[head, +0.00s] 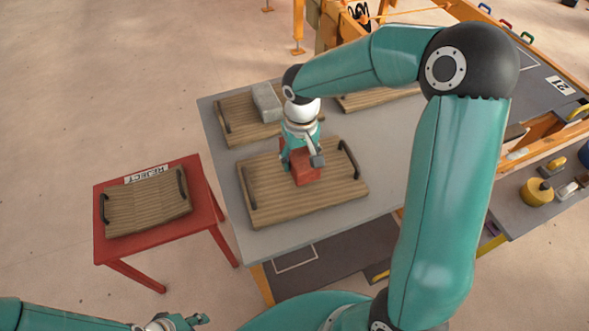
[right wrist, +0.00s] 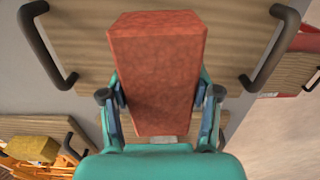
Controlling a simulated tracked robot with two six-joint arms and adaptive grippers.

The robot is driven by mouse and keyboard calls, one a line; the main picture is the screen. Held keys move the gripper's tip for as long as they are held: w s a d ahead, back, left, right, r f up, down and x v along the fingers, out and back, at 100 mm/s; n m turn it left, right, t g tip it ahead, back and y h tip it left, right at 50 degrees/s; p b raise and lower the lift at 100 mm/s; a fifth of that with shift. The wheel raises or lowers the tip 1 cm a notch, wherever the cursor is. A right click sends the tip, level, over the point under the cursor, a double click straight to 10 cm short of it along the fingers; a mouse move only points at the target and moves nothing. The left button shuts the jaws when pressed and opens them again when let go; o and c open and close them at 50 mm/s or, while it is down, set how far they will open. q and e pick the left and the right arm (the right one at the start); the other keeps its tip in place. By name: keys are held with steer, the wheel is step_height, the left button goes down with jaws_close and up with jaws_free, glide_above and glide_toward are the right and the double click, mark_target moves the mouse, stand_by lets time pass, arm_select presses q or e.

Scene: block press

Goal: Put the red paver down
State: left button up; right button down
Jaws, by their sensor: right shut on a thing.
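The red paver (head: 306,169) is in my right gripper (head: 302,160), over the middle of the front wooden tray (head: 262,205) on the grey table. In the right wrist view the paver (right wrist: 157,75) sits between the two fingers of my right gripper (right wrist: 160,100), which are shut on its sides. The tray board (right wrist: 235,40) shows behind it. I cannot tell whether the paver touches the tray. My left gripper (head: 178,322) is at the bottom edge of the head view, away from the table; its fingers are too small to read.
A grey block (head: 266,102) lies on a wooden tray (head: 232,128) behind. Another tray (head: 375,98) is partly hidden by my right arm. A red reject table (head: 200,190) with a wooden tray (head: 147,207) stands at left. The grey table (head: 385,155) is bare to the right.

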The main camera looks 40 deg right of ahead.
mark_target(300, 154)
step_height(300, 154, down, 4)
steer(key=shift+f, duration=0.1)
stand_by(0.4)
steer(key=shift+c, duration=1.2)
jaws_free()
step_height(300, 154, up, 12)
steer(key=shift+r, duration=0.1)
steer(key=shift+s, duration=0.15)
